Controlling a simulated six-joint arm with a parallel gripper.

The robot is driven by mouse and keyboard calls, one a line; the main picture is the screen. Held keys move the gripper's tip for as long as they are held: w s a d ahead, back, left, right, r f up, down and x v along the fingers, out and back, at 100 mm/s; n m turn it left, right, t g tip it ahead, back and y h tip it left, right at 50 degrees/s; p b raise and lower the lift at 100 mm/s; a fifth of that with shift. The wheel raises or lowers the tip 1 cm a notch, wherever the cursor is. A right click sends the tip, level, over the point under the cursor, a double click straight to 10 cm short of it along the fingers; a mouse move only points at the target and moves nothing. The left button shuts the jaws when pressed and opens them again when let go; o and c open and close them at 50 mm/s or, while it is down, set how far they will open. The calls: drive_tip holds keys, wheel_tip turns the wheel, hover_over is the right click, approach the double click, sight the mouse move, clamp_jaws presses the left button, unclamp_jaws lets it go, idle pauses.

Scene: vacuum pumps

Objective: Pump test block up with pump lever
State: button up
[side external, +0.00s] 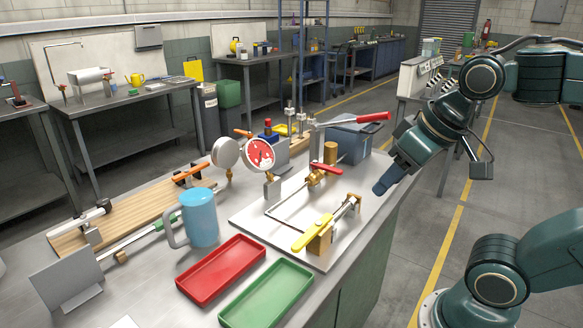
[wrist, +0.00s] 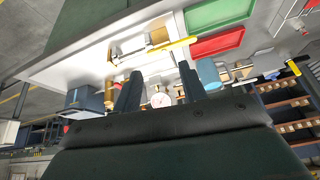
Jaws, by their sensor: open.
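The pump lever, a grey bar with a red grip (side external: 373,117), runs out to the right over the grey-blue tank (side external: 355,139) at the back of the white plate (side external: 285,222). A brass cylinder (side external: 330,152) stands by the tank. I cannot tell which part is the test block. A red-faced gauge (side external: 260,154) stands left of the lever. A red valve handle (side external: 327,168) and a yellow valve handle (side external: 312,232) sit on the plate's pipework. My gripper (side external: 386,185) is open and empty at the bench's right edge, below and apart from the red grip. Its fingers (wrist: 160,88) show apart in the wrist view.
A blue mug (side external: 199,216), a red tray (side external: 221,269) and a green tray (side external: 266,294) are on the bench's near part. A wooden board (side external: 130,215) with fittings lies left.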

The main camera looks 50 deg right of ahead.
drive_tip(key=w+d+r+m+h, duration=0.2)
drive_tip(key=w+d+r+m, duration=0.2)
drive_tip(key=w+d+m, duration=0.3)
drive_tip(key=m+g+h, duration=0.2)
drive_tip(key=m+g, duration=0.3)
drive_tip(key=m, duration=2.1)
approach(378, 114)
drive_tip(key=x, duration=0.2)
drive_tip(key=shift+d+r, duration=0.15)
drive_tip(key=shift+r, duration=0.05)
drive_tip(key=shift+f, duration=0.2)
drive_tip(key=shift+x, duration=4.3)
